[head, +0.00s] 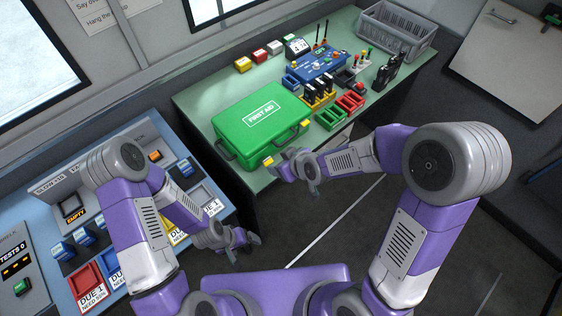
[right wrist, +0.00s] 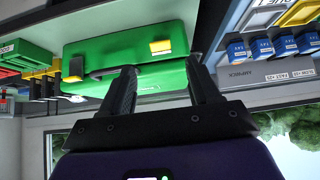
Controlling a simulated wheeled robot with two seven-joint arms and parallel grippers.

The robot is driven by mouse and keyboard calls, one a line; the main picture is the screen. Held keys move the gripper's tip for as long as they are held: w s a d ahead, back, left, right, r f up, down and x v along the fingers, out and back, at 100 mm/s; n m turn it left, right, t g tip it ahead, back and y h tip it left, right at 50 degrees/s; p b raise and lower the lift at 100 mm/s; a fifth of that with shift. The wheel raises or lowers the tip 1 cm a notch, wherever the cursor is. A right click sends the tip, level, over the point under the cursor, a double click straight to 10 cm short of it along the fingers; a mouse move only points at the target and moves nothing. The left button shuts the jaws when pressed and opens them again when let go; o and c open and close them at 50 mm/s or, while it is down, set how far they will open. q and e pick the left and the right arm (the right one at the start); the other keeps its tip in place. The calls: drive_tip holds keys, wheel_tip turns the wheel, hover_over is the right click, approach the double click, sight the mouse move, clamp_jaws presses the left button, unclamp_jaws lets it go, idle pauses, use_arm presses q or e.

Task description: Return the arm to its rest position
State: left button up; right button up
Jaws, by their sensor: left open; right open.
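My right arm reaches in from the right, with its gripper (head: 298,170) just in front of the near right corner of the green first aid case (head: 258,125). In the right wrist view the gripper (right wrist: 160,82) has its two dark fingers apart with nothing between them. The green case (right wrist: 130,42), with yellow latches and a dark handle, lies beyond the fingertips; I cannot tell whether they touch it. My left arm is bent, and its gripper (head: 240,243) hangs open and empty over the right edge of the blue console (head: 205,225).
The blue console at left bears trays and blue boxes. Dark floor (head: 340,230) lies open between my arms.

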idle(0.3)
drive_tip(key=s+d+f+m+g, duration=0.2)
drive_tip(key=s+f+m, duration=0.3)
drive_tip(key=s+f, duration=0.3)
drive_tip(key=s+d+f+m+g, duration=0.3)
drive_tip(key=s+f+m, duration=0.2)
drive_tip(key=f, duration=0.9)
drive_tip(key=s, duration=0.3)
drive_tip(key=shift+s+f+g+h, duration=0.25)
drive_tip(key=shift+s+g+h, duration=0.05)
drive_tip(key=shift+s+g, duration=0.1)
drive_tip(key=shift+w, duration=0.1)
drive_tip(key=shift+c, duration=0.2)
